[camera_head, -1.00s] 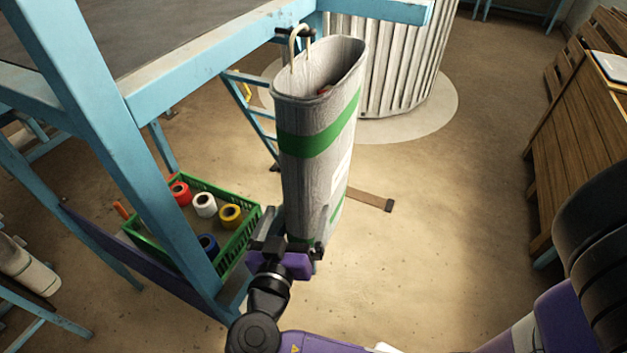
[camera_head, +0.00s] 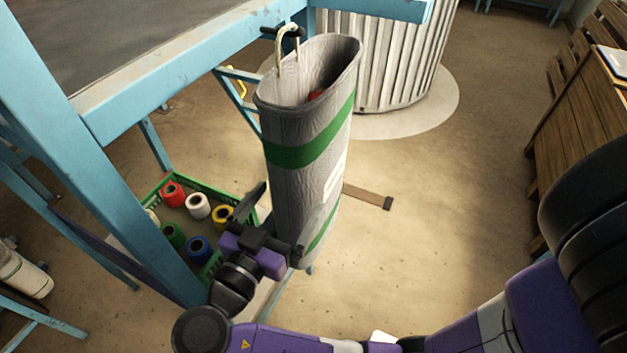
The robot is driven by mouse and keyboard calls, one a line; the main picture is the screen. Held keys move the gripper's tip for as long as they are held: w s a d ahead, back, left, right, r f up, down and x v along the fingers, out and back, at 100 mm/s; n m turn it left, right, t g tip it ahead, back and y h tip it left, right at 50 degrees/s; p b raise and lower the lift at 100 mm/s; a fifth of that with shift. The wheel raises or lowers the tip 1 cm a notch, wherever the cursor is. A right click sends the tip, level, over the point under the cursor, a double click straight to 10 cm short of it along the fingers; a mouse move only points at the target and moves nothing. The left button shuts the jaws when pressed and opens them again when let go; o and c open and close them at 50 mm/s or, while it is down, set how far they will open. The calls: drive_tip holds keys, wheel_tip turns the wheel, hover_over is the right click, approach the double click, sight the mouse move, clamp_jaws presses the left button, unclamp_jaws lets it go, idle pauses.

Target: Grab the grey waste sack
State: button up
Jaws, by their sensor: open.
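The grey waste sack (camera_head: 300,185) is tall and open at the top, with a green band around its upper part and another near its bottom. My gripper (camera_head: 283,215) is open at the sack's lower left side. One finger stands left of the sack and the other lies across its lower front. I cannot tell whether either finger touches the cloth.
A green crate (camera_head: 207,190) with several coloured rolls stands left of the sack. The blue table frame (camera_head: 180,80) is close on the left. A ribbed pale bin (camera_head: 385,60) stands behind, and a wooden slatted unit (camera_head: 585,130) is at right. The floor between is mostly clear.

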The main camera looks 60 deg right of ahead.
drive_tip(key=shift+d+r, duration=0.2)
drive_tip(key=shift+d, duration=0.05)
drive_tip(key=shift+d+r+p, duration=0.1)
drive_tip(key=shift+d+p, duration=0.3)
drive_tip(key=shift+d, duration=0.45)
drive_tip(key=d+p, duration=0.1)
drive_tip(key=d, duration=0.2)
drive_tip(key=d+p, duration=0.1)
drive_tip(key=d, duration=0.1)
drive_tip(key=shift+w+d+p, duration=0.3)
drive_tip(key=shift+d, duration=0.05)
drive_tip(key=c, duration=1.8)
drive_tip(key=shift+r, duration=0.15)
drive_tip(key=shift+c, duration=0.7)
